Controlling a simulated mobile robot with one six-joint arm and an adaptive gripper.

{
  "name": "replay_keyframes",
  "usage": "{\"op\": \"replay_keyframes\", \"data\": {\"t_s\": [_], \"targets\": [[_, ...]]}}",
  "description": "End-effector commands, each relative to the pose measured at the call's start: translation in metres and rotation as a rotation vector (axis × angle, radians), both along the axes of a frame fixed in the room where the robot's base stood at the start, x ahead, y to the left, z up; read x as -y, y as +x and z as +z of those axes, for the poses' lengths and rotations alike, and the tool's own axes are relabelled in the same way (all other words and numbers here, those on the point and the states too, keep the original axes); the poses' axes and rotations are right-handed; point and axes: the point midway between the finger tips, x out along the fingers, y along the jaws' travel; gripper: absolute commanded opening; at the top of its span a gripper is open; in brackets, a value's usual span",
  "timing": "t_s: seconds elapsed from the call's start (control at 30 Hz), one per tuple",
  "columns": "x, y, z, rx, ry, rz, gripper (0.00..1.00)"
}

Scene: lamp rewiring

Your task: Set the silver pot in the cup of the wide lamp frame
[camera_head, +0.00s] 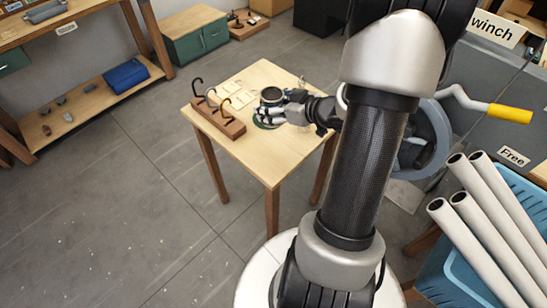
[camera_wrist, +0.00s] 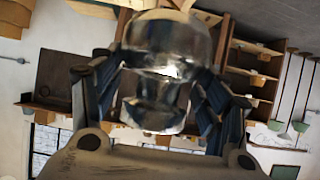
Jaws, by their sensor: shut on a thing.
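The silver pot (camera_wrist: 166,42) is large and shiny in the wrist view, between the two dark fingers of my gripper (camera_wrist: 163,85). The fingers are shut on its sides. In the head view my gripper (camera_head: 274,111) reaches in from the right over the small wooden table, and the pot (camera_head: 271,94) shows as a small round vessel with a dark opening at the fingers. A green round edge (camera_head: 264,124) shows under the gripper on the table, mostly hidden. I cannot make out the wide lamp frame or its cup for certain.
A shelf (camera_head: 90,100) is at the left. A blue crate with grey tubes (camera_head: 480,235) is at the right.

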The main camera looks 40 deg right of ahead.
Motion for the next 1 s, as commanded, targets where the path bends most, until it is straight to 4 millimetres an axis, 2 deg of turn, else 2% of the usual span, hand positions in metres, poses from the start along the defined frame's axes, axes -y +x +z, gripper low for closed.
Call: {"op": "replay_keyframes", "data": {"t_s": [0.17,0.5,0.7,1.0], "targets": [[0.000,0.000,-0.010,0.000,0.002,0.000,0.35],[-0.001,0.000,-0.100,-0.002,0.005,-0.001,0.35],[-0.001,0.000,-0.143,-0.001,0.003,-0.001,0.35],[0.000,0.000,-0.167,0.001,0.000,0.000,0.35]]}}
